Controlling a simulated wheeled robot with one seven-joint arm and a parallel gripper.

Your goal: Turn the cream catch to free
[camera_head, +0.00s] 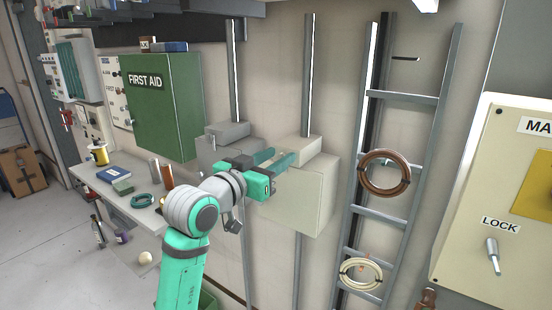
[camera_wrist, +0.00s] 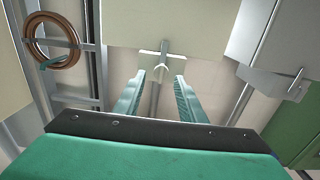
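My gripper (camera_head: 279,157) is open and empty at the upper part of a cream box (camera_head: 312,195) on the wall. The wrist view shows the same box at the top (camera_wrist: 195,22). A small cream cross-shaped piece, which looks like the cream catch (camera_wrist: 163,57), sits at the box's edge there. It lies just ahead of my open fingertips (camera_wrist: 159,76), about midway between them, with no contact visible. In the head view my fingers and the box hide this piece, and I cannot tell its turn position for certain.
A grey box (camera_head: 215,152) with a grey bracket-like piece (camera_wrist: 272,83) is beside the cream one. A green first aid cabinet (camera_head: 165,110) is left, above a shelf of small items. A ladder (camera_head: 405,97) with coils and a cabinet marked LOCK (camera_head: 470,190) stand right.

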